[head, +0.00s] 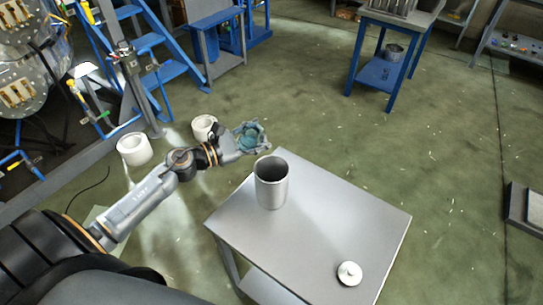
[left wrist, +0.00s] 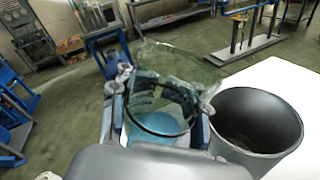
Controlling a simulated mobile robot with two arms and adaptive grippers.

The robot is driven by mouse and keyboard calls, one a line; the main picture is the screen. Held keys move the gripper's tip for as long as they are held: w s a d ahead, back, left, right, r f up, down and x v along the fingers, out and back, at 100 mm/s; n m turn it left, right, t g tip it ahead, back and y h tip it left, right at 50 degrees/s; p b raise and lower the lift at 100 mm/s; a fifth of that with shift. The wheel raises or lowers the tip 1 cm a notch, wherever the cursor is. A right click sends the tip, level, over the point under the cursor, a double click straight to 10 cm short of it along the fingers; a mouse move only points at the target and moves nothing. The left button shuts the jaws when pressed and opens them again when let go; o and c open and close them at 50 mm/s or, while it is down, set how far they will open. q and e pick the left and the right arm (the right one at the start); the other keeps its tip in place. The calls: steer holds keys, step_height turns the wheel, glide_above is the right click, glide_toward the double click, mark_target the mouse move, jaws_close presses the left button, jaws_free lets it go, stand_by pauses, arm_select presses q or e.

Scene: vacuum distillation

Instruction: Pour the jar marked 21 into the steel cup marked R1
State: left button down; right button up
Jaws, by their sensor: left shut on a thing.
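The clear glass jar (head: 249,139) with blue-green contents is held in my left gripper (head: 247,134), beyond the far left corner of the small table. In the left wrist view the jar (left wrist: 160,108) sits between the fingers, with blue contents low in it. I cannot read its mark or tell its exact tilt. The grey steel cup (head: 271,187) stands upright on the table, nearer and to the right of the jar, apart from it in the head view. The cup also shows in the left wrist view (left wrist: 256,125), open at the top; no mark is readable.
The small grey table (head: 325,215) is mostly bare. A small white knobbed piece (head: 349,273) lies near its front right corner. Two white cylinders (head: 134,149) stand on the floor at left, near blue steps (head: 170,78). A blue-legged stand (head: 385,60) is at the back.

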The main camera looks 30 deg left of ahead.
arm_select(q)
steer(key=shift+s+d+r+m+b, duration=0.1)
steer(key=shift+d+r+m+b, duration=0.1)
steer(key=shift+d+m+b, duration=0.1)
steer(key=shift+d+r+m+p, duration=0.25)
steer(key=shift+m+p, duration=0.45)
steer(key=shift+s+d+r+m+y+p, duration=0.15)
steer(key=shift+r+m+y+p, duration=0.2)
steer(key=shift+m+p, duration=0.25)
steer(key=shift+f, duration=0.1)
arm_select(e)
steer(key=r, duration=0.3)
steer(key=shift+a+r, duration=0.1)
steer(key=shift+a, duration=0.15)
arm_select(q)
steer(key=shift+m, duration=0.3)
arm_select(e)
steer(key=shift+w+r, duration=0.1)
arm_select(q)
steer(key=shift+r+m+p, duration=0.3)
steer(key=shift+m+p, duration=0.1)
steer(key=shift+m, duration=0.1)
arm_select(e)
steer(key=shift+r, duration=0.35)
